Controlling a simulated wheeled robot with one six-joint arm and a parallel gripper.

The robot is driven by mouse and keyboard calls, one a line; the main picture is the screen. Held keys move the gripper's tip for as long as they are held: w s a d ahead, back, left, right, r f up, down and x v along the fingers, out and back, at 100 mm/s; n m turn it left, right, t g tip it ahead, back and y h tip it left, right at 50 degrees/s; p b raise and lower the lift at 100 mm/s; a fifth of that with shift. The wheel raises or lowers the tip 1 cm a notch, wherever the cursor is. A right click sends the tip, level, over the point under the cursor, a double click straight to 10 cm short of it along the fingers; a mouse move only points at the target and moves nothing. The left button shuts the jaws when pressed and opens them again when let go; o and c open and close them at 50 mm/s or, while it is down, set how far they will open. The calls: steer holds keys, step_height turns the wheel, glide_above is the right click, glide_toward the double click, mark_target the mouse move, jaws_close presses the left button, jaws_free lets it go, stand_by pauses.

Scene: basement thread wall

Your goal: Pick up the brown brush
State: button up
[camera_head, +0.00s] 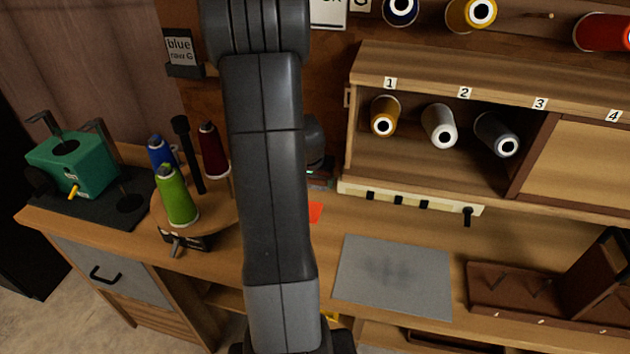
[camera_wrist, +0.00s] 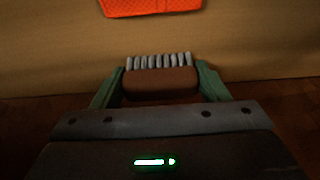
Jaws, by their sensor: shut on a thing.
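The brown brush (camera_wrist: 160,83) has a brown body and a row of pale grey bristles along its far side. In the wrist view it sits between the two green fingers of my gripper (camera_wrist: 159,84), which are shut on its two ends. In the head view my own arm hides the brush and the fingers. Part of my gripper's dark wrist (camera_head: 316,150) shows there just right of the arm, near the back of the bench. I cannot tell how far the brush is above the surface.
An orange-red cloth or pad (camera_wrist: 150,5) lies beyond the brush. A carousel of thread cones (camera_head: 177,200) and a green machine (camera_head: 75,158) stand left. A grey mat (camera_head: 394,277) lies right on the bench, below a shelf of spools (camera_head: 440,127). A brown rack (camera_head: 515,290) stands far right.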

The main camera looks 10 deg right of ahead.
step_height(320, 180, up, 10)
steer(key=shift+r+p, duration=0.1)
steer(key=shift+p, duration=0.7)
